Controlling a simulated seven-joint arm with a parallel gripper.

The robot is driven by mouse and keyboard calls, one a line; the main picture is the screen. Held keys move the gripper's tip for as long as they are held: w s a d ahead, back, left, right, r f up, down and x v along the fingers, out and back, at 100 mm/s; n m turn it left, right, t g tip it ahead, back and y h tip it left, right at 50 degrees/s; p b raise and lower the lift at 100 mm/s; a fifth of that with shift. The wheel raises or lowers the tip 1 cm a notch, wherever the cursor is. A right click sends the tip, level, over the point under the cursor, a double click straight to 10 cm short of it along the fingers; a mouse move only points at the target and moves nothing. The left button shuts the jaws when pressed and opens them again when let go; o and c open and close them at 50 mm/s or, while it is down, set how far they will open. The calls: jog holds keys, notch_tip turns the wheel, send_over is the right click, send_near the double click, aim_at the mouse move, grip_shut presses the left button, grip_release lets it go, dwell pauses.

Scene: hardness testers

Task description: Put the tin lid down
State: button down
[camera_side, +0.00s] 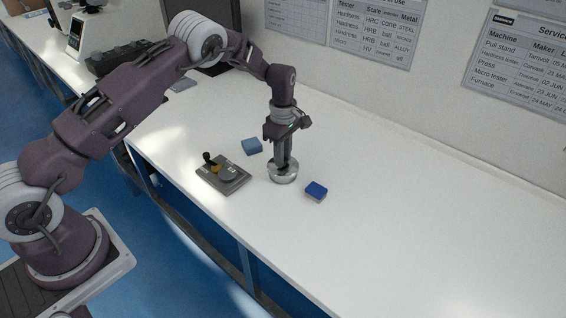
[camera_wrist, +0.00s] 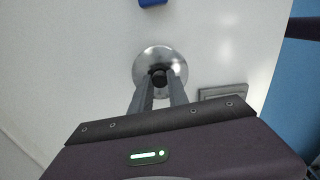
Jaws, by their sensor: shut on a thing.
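The tin lid (camera_side: 283,174) is a round, shiny silver disc near the middle of the white table. In the wrist view the lid (camera_wrist: 149,62) shows a dark round knob (camera_wrist: 158,78) at its centre. My gripper (camera_side: 284,163) points straight down over the lid. In the wrist view the fingers of my gripper (camera_wrist: 159,84) are closed on the knob from both sides. The fingers hide part of the lid and knob.
A grey plate fixture (camera_side: 222,184) with a black-knobbed lever stands left of the lid. A pale blue block (camera_side: 251,147) lies behind left, and a dark blue block (camera_side: 316,189) lies close to the right. The table (camera_side: 400,210) is clear farther right.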

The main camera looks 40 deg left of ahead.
notch_tip(320, 180, up, 9)
jog(key=s+d+f+m, duration=0.1)
jog(key=s+d+f, duration=0.2)
jog(key=s+d, duration=0.9)
jog(key=f, duration=0.2)
jog(key=s+a+f, duration=0.1)
jog(key=f, duration=0.5)
jog(key=shift+s+a+f, duration=0.15)
jog(key=shift+a+f, duration=0.05)
jog(key=shift+f, duration=0.05)
jog(key=c, duration=1.3)
grip_release()
jog(key=shift+f, duration=0.15)
